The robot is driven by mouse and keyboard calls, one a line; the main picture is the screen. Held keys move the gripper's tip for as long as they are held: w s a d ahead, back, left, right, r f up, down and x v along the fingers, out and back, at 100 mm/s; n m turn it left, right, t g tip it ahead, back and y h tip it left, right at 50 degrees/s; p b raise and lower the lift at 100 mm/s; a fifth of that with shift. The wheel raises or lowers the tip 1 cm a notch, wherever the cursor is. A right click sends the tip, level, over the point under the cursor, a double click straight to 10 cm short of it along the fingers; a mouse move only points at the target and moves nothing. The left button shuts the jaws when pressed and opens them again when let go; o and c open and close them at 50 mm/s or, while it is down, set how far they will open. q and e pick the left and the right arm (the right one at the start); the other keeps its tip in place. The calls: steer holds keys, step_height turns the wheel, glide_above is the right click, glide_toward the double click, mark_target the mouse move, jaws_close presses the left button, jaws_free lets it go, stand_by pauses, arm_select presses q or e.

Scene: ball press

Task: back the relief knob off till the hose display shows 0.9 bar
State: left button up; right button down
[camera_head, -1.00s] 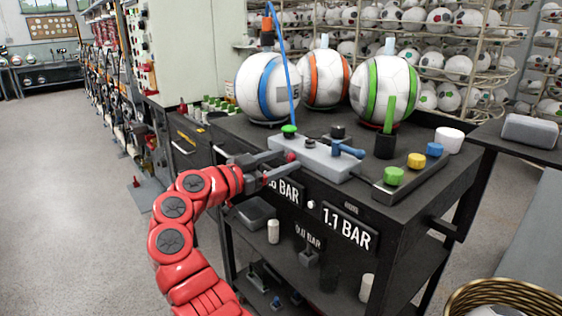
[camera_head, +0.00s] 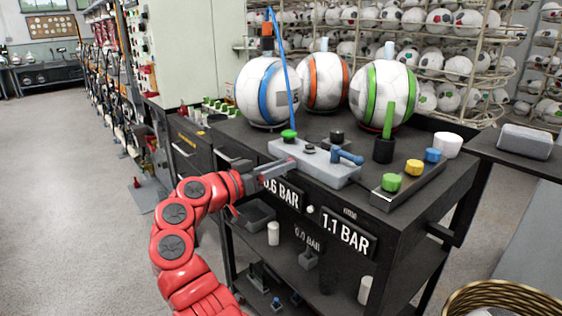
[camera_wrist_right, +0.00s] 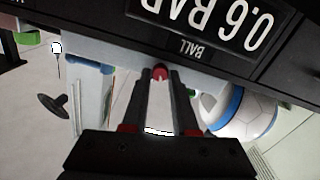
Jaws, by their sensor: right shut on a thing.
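A grey control box (camera_head: 325,170) sits on the front edge of the black cart top. My right gripper (camera_head: 286,165) is at its left end. In the right wrist view, my right gripper (camera_wrist_right: 160,78) is shut on the small red knob (camera_wrist_right: 160,70). The fingers hide this knob in the head view. The right display (camera_head: 346,231) reads 1.1 BAR; its small label is not legible. The left display (camera_head: 283,194) reads 0.6 BAR and carries the label BALL in the wrist view (camera_wrist_right: 215,25). My left gripper is not in view.
A green knob (camera_head: 289,134) with a blue hose (camera_head: 285,75) and a blue lever (camera_head: 345,155) are on the box. Several balls (camera_head: 268,92) stand behind. The floor at left is clear.

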steer(key=shift+n, duration=0.3)
steer(key=c, duration=0.7)
jaws_free()
steer(key=v, duration=1.7)
steer(key=shift+s+a, duration=0.1)
steer(key=shift+a, duration=0.05)
steer(key=w+d+m+b, duration=0.1)
steer(key=w+d+b, duration=0.1)
steer(key=w+d, duration=0.1)
steer(key=w+d+m+b, duration=0.2)
steer(key=w+d+b, duration=0.1)
steer(key=d, duration=0.3)
steer(key=w+d+m+b, duration=0.1)
steer(key=w+d+b, duration=0.1)
steer(key=w+d, duration=0.2)
steer(key=shift+w+d+f+b, duration=0.1)
steer(key=shift+d+b, duration=0.25)
steer(key=shift+d, duration=0.25)
